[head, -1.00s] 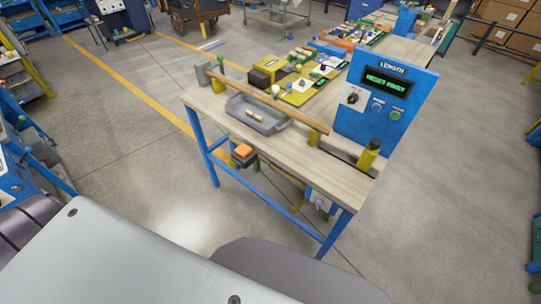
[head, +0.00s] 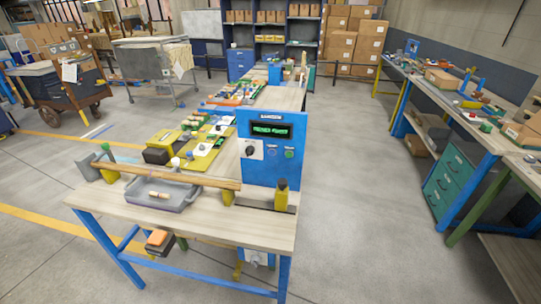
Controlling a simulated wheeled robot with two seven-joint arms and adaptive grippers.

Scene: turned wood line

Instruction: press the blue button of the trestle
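The trestle is a wooden-topped table (head: 240,229) with blue legs in the head view. A blue upright panel (head: 272,175) stands at its right back. The panel carries a dark display (head: 271,130) with green text, too blurred to read surely. Below the display is a row with a round white-and-black knob (head: 249,151), a small blue button (head: 269,151) and a green button (head: 290,153). Nothing covers the buttons. Neither of my grippers is in view.
A wooden rod (head: 170,177) lies across the trestle above a grey tray (head: 160,192). A yellow-and-black post (head: 282,194) stands before the panel. An orange-topped box (head: 158,239) hangs under the front. Open floor (head: 350,210) lies to the right, up to a workbench (head: 455,128).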

